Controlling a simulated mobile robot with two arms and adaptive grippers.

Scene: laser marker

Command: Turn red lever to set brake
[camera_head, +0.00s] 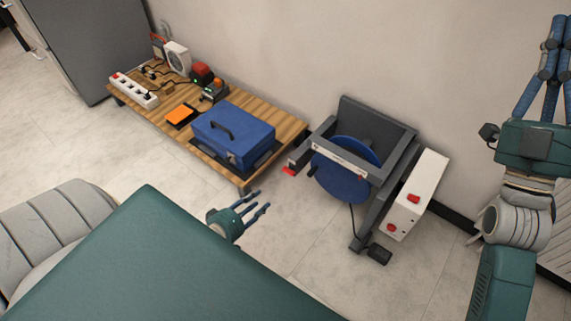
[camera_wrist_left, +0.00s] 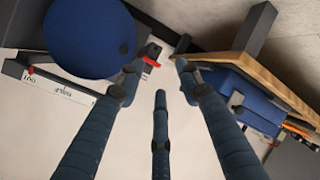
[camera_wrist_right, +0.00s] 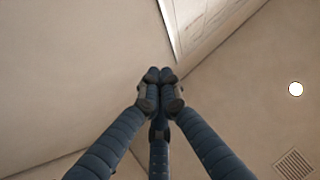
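A dark grey frame machine (camera_head: 375,118) with a blue disc (camera_head: 343,172) stands by the wall. A small red lever (camera_head: 289,170) sits at the end of its left arm; it also shows in the left wrist view (camera_wrist_left: 152,61), close beside one fingertip in the picture. Contact cannot be told. My left gripper (camera_head: 262,203) is open and empty, left of and below the lever in the head view. My right gripper (camera_wrist_right: 160,76) is shut, empty and raised.
A white box (camera_head: 416,190) with red switches is on the machine's right. A black pedal-like block (camera_head: 380,254) lies on the floor. A wooden table (camera_head: 240,181) holds a blue toolbox (camera_head: 232,135), a power strip (camera_head: 134,91) and other gear. Floor in front is clear.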

